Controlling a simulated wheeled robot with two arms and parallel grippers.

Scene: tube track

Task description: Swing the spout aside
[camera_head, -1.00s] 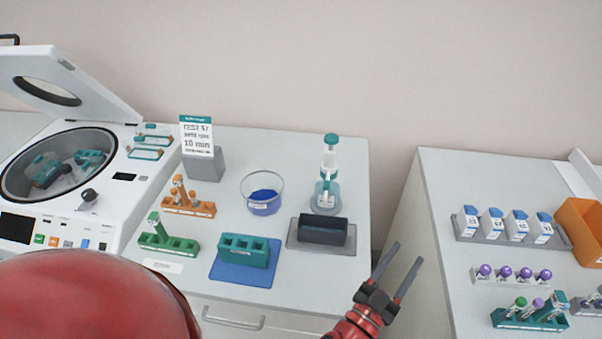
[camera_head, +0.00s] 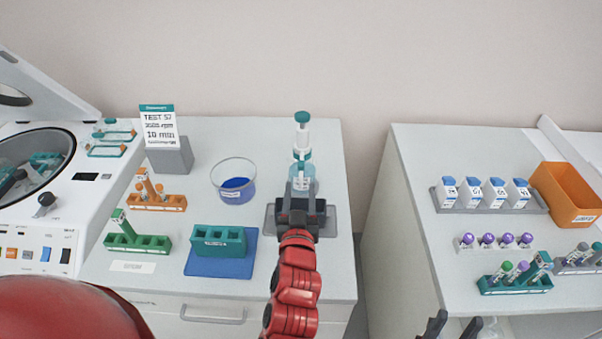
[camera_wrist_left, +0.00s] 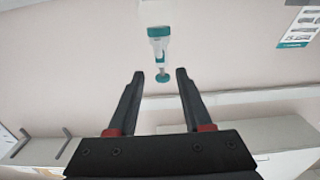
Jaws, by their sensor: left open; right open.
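The dispenser bottle (camera_head: 302,170) stands upright near the back right of the bench. It has a teal cap, a white pump body and a teal collar; I cannot make out its spout. My left gripper (camera_head: 300,192) is open in front of the bottle's lower part, its fingers overlapping it in the head view; contact cannot be told. My right gripper (camera_head: 450,328) is open at the bottom edge, in front of the right bench.
A grey tray (camera_head: 333,222) lies under my left gripper, its dark block mostly hidden. A bowl with blue contents (camera_head: 236,188), a teal rack (camera_head: 218,240) on a blue mat and an orange rack (camera_head: 157,201) stand left. A gap separates the right bench (camera_head: 415,190).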

